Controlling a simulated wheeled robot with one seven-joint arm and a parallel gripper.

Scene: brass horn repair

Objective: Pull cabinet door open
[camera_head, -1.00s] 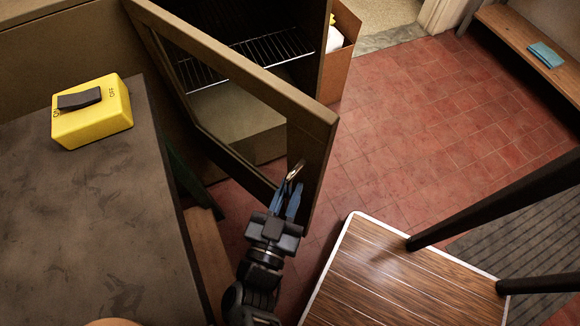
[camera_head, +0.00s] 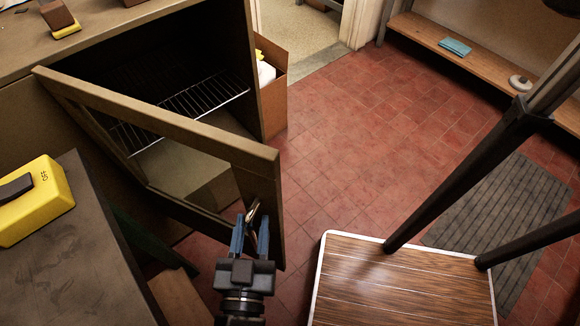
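The cabinet door (camera_head: 160,123), a brown frame around an open or glazed middle, stands partly open. It is hinged at the left, and its free edge swings out towards me. A small brass-coloured metal handle (camera_head: 253,211) sits on the door's free-edge side. My gripper (camera_head: 250,222) is at this handle, its two blue fingers spread apart with a visible gap and the handle between or just beyond their tips. I cannot tell whether either finger touches it. Inside the cabinet (camera_head: 205,45), a wire shelf (camera_head: 200,98) shows through the opening.
A dark worktop (camera_head: 75,265) with a yellow switch box (camera_head: 40,205) is close at left. A cardboard box (camera_head: 273,95) stands beside the cabinet. Red tiled floor (camera_head: 350,140) is clear beyond.

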